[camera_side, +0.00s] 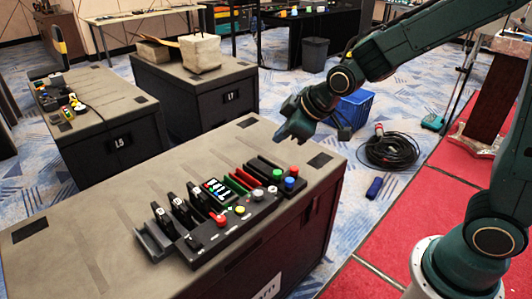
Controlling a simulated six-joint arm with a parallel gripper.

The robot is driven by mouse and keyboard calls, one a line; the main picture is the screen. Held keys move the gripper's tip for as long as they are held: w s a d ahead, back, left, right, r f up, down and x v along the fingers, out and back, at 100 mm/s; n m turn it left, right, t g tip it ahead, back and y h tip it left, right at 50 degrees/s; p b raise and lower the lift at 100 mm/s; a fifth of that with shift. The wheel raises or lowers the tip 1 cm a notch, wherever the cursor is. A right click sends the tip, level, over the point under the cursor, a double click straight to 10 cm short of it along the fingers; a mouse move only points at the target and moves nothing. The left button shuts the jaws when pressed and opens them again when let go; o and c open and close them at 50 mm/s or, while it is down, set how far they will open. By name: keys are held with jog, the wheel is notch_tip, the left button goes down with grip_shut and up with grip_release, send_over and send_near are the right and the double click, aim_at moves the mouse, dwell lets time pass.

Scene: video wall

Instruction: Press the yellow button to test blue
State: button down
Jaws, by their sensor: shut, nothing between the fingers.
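The yellow button (240,209) sits on the front strip of a black control panel (222,233), with a red button to its left and a pale round button (258,194) to its right. A blue button (289,183) is near the panel's right end, beside a green button (278,173) and another red button (294,171). My gripper (281,138) is shut and empty. It is in the air, up and to the right of the yellow button, apart from the panel. Nothing hides the yellow button.
The panel stands on a grey-topped cabinet (85,235) with upright black modules (180,208) and coloured strips behind the buttons. The cabinet top to the left is clear. Other cabinets (95,95), a blue crate (352,108) and a coiled cable (392,150) are farther back.

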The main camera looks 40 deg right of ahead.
jog(key=w+a+f+n, duration=0.2)
jog(key=w+f, duration=0.3)
jog(key=f, duration=0.1)
jog(key=n+t+y, duration=0.1)
jog(key=n, duration=0.2)
send_over(240, 210)
notch_tip(240, 210, down, 10)
jog(key=shift+s+d, duration=0.25)
jog(key=shift+s, duration=0.2)
jog(key=shift+f, duration=4.3)
jog(key=shift+f, duration=0.85)
jog(key=shift+r, duration=0.85)
